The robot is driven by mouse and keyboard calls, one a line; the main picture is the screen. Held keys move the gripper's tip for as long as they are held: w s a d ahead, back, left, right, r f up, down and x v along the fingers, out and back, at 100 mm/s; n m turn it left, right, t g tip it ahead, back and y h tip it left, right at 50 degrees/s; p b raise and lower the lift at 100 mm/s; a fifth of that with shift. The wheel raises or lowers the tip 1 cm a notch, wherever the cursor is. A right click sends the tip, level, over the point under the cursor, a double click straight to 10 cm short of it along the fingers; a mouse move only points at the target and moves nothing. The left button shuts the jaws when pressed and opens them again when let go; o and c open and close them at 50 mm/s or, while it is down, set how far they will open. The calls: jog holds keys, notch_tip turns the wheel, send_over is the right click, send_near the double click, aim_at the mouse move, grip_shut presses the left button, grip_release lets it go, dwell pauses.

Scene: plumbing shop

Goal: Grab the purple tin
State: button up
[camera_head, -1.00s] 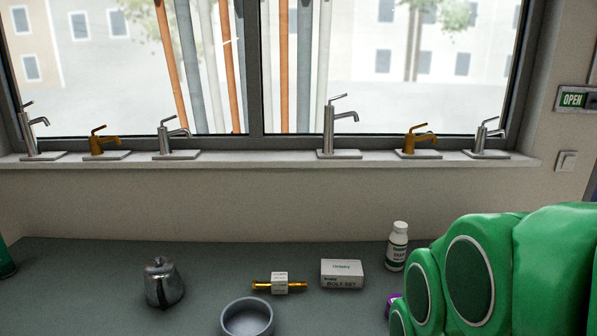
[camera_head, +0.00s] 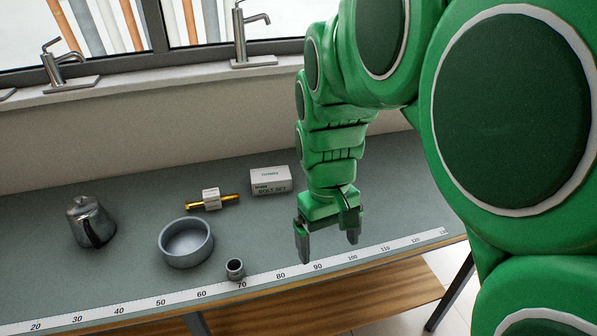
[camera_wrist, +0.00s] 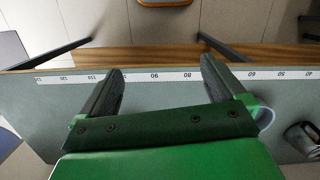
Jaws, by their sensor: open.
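No purple tin is visible in either view now; the arm covers part of the bench in the head view. My gripper (camera_head: 328,250) is open and points down over the front part of the bench, near the ruler strip. In the wrist view, my gripper (camera_wrist: 162,66) has nothing between its fingers, with the bench top and ruler beneath.
A grey bowl (camera_head: 186,260), a small grey pipe fitting (camera_head: 234,275), a brass-ended fitting (camera_head: 229,198), a white bolt-set box (camera_head: 270,181) and a metal pot (camera_head: 88,228) stand left of my gripper. The ruler strip (camera_head: 180,301) marks the front edge.

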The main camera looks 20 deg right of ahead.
jog(key=w+d+f+n, duration=0.1)
jog(key=w+d+f, duration=0.2)
jog(key=w, duration=0.7)
jog(key=w+d+f+n, duration=0.2)
jog(key=w+f, duration=0.3)
jog(key=w, duration=0.5)
jog(key=w+d+f+n, duration=0.2)
jog(key=w+d+f, duration=0.2)
jog(key=w, duration=0.6)
jog(key=shift+w+d+f+h, duration=0.3)
jog(key=shift+w+d, duration=0.1)
jog(key=shift+d, duration=0.1)
jog(key=shift+w+d+f, duration=0.15)
jog(key=shift+w+f, duration=0.1)
jog(key=shift+f, duration=0.15)
jog(key=shift+s+d+f, duration=0.1)
jog(key=shift+f, duration=0.55)
jog(key=shift+s+d+f, duration=0.1)
jog(key=shift+f, duration=0.55)
jog(key=shift+s+d+f, duration=0.15)
jog(key=shift+f, duration=0.65)
jog(key=shift+s+d+f, duration=0.1)
jog(key=shift+d+f, duration=0.1)
jog(key=shift+f, duration=0.6)
jog(key=shift+s+d+f, duration=0.15)
jog(key=shift+f, duration=0.65)
jog(key=shift+c, duration=0.5)
jog(key=c, duration=1.1)
jog(key=shift+r, duration=0.1)
